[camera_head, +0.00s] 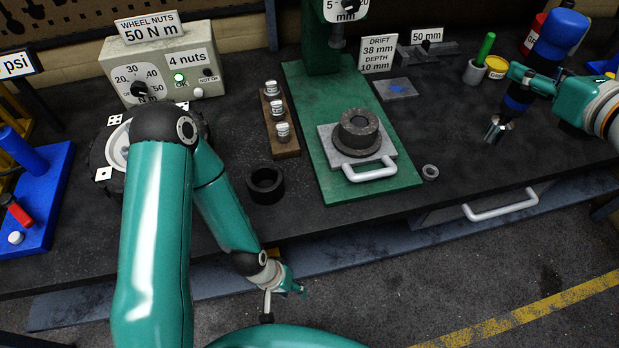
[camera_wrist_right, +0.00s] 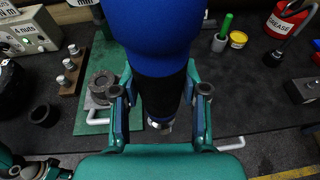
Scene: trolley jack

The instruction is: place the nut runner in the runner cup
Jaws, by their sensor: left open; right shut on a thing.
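The nut runner (camera_head: 558,36) has a blue upper body, a black lower part and a silver socket end. My right gripper (camera_head: 522,88) is shut around its black part and holds it tilted at the bench's right side, with the socket end downward. In the right wrist view the runner (camera_wrist_right: 158,30) fills the middle, between the fingers of my right gripper (camera_wrist_right: 160,98). A round black open cup (camera_head: 265,192), probably the runner cup, stands empty left of the green press base; the wrist view also shows it (camera_wrist_right: 42,113). My left gripper (camera_head: 287,286) is open and empty, low before the bench.
The green press base (camera_head: 378,197) carries a plate with a hub. A wooden block (camera_head: 290,148) holds several nuts. A torque box (camera_head: 165,72), a wheel, a yellow pot (camera_head: 496,67) and a small ring (camera_head: 430,172) are around. The bench front right of the press is mostly clear.

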